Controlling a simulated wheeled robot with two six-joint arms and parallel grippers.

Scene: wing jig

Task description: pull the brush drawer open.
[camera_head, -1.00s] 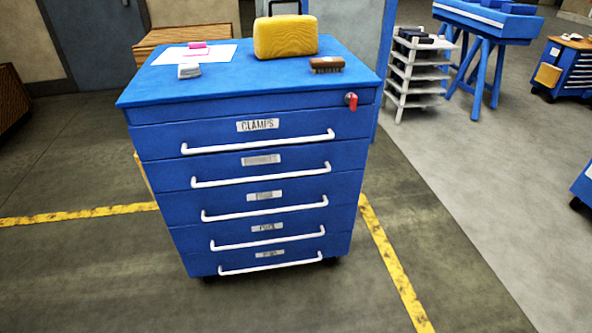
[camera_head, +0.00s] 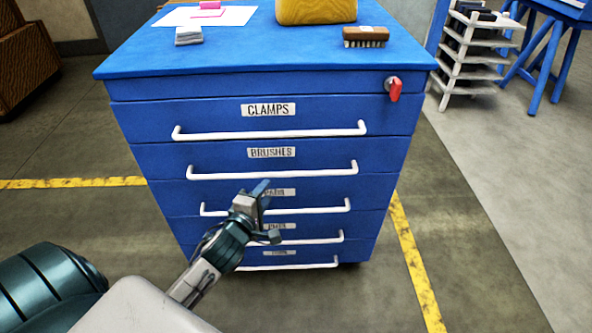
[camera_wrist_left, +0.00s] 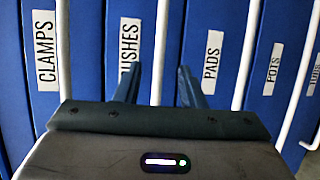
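The blue brush drawer (camera_head: 215,154) is the second from the top of the cabinet, labelled BRUSHES, and is shut. Its white bar handle (camera_head: 272,172) runs across below the label. My left gripper (camera_head: 267,212) is in front of the cabinet, overlapping the lower drawers in the head view. In the left wrist view, the gripper (camera_wrist_left: 158,86) has its two fingers apart, with nothing held. The brush drawer's handle (camera_wrist_left: 161,40) runs between the fingers in that picture; its distance from them is unclear. One finger hides part of the BRUSHES label. My right gripper is not in view.
The blue cabinet (camera_head: 130,65) has several shut drawers and a red key (camera_head: 394,90) at its upper right. On top lie a wooden brush (camera_head: 365,37), a yellow block (camera_head: 315,9) and paper. A white rack (camera_head: 470,50) stands behind right.

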